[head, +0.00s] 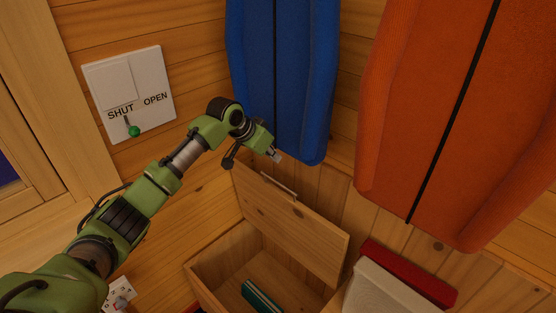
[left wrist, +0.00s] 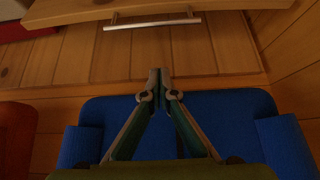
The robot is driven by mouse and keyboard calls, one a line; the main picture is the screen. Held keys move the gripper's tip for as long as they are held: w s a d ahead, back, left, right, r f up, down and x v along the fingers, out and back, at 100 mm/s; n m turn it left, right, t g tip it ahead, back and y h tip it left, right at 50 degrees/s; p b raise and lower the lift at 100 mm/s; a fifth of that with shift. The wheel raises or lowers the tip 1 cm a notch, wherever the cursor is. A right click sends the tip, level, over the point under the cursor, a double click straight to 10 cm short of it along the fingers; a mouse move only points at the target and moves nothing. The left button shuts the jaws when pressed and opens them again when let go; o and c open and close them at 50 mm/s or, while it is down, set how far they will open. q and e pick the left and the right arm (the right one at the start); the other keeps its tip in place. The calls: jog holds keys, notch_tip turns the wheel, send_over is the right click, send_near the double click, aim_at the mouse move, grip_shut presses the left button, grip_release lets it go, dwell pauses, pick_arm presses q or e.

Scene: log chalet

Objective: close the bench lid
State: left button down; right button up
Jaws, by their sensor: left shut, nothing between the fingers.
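The wooden bench lid (head: 292,225) stands raised, tilted back toward the plank wall, with a metal bar handle (head: 279,187) near its upper edge. The open bench box (head: 216,268) is below it. My left gripper (head: 277,156) is shut and empty, a little above the lid's upper edge and handle, in front of the blue padded thing. In the left wrist view, the shut fingertips (left wrist: 160,74) point toward the handle (left wrist: 152,24) on the lid (left wrist: 65,12), apart from it in the picture. My right gripper is not in view.
Teal flat items (head: 262,297) lie inside the box. A blue padded thing (head: 285,75) and an orange one (head: 425,110) hang on the wall. A red and pale object (head: 395,285) stands right of the bench. A SHUT/OPEN wall panel (head: 130,94) is at left.

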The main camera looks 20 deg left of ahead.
pick_arm(q)
send_over(279, 189)
jog(key=w+d, duration=0.1)
jog(key=w, duration=0.2)
notch_tip(279, 189, down, 7)
jog(key=s+p, duration=0.1)
jog(key=s+a+f+p, duration=0.1)
jog(key=p, duration=0.1)
jog(key=shift+s, duration=0.4)
jog(key=shift+s+a+f, duration=0.15)
jog(key=shift+s+f, duration=0.05)
jog(key=shift+s, duration=0.15)
jog(key=shift+f, duration=0.1)
jog(key=shift+f, duration=0.1)
